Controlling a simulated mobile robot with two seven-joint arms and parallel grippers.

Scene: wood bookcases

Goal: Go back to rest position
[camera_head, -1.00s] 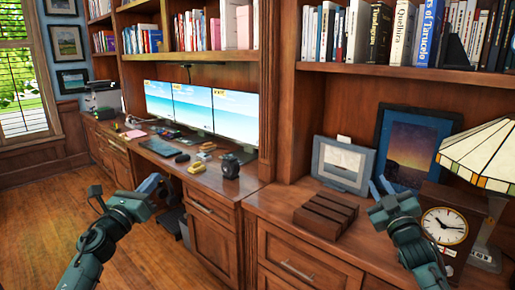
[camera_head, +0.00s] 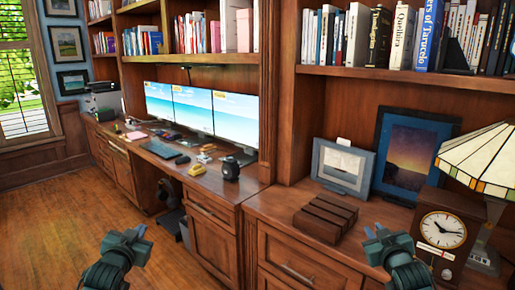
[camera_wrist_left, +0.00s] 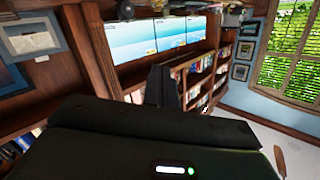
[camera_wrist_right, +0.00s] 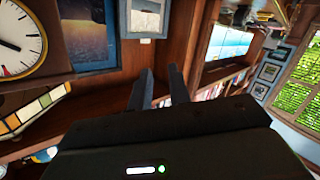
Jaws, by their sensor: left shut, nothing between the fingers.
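My left gripper (camera_head: 140,231) is low in the left of the head view, above the wooden floor and in front of the desk. It is shut and empty; in the left wrist view its fingers (camera_wrist_left: 164,87) are together. My right gripper (camera_head: 376,231) is low in the right of the head view, in front of the cabinet counter and left of the clock. In the right wrist view its two fingers (camera_wrist_right: 160,88) stand apart with nothing between them, so it is open and empty.
The counter (camera_head: 283,217) holds a dark brown slatted box (camera_head: 325,217), picture frames (camera_head: 342,166), a clock (camera_head: 443,231) and a lamp (camera_head: 484,158). Monitors (camera_head: 192,108) and small items stand on the desk. The floor (camera_head: 60,230) at left is clear.

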